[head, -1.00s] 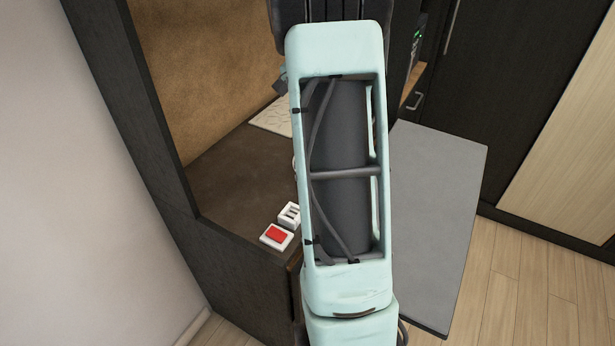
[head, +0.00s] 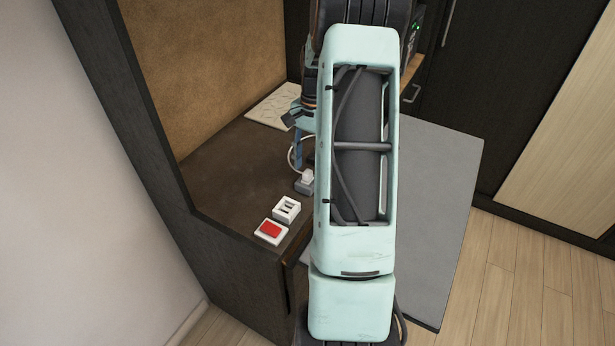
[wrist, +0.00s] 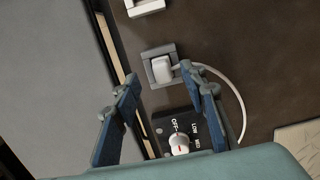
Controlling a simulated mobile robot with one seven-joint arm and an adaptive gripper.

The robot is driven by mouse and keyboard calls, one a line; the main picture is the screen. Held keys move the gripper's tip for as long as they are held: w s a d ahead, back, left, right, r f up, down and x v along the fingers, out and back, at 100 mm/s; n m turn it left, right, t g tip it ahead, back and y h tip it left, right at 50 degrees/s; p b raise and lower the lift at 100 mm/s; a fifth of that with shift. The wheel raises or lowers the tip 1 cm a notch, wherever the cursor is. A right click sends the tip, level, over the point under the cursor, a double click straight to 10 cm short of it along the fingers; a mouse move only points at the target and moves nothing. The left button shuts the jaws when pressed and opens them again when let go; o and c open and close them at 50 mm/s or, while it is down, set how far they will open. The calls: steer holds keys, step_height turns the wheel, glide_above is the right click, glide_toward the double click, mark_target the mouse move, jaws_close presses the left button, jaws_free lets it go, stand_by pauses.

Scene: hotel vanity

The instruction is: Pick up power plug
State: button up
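The power plug (wrist: 161,67) is white and sits in a square grey socket (wrist: 150,78) on the dark brown vanity top. A white cable (wrist: 238,98) curves away from it. In the head view the plug (head: 307,178) and socket show just left of my arm, partly hidden by it. My gripper (wrist: 160,76) is open, with a blue finger on each side of the plug in the wrist view. I cannot tell how far above the plug the fingertips are. In the head view only part of my gripper (head: 298,150) shows, behind the plug.
A black box with a dial (wrist: 180,143) marked OFF, LOW and MED is near the plug. A white slotted block (head: 286,208) and a red switch (head: 271,231) sit near the front edge. A pale patterned tile (head: 275,106) lies at the back. A wooden wall stands left.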

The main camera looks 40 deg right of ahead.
mark_target(307, 171)
steer(key=f, duration=0.3)
steer(key=shift+a+f, duration=0.2)
steer(key=shift+c, duration=0.2)
jaws_close()
steer(key=shift+w+r, duration=0.1)
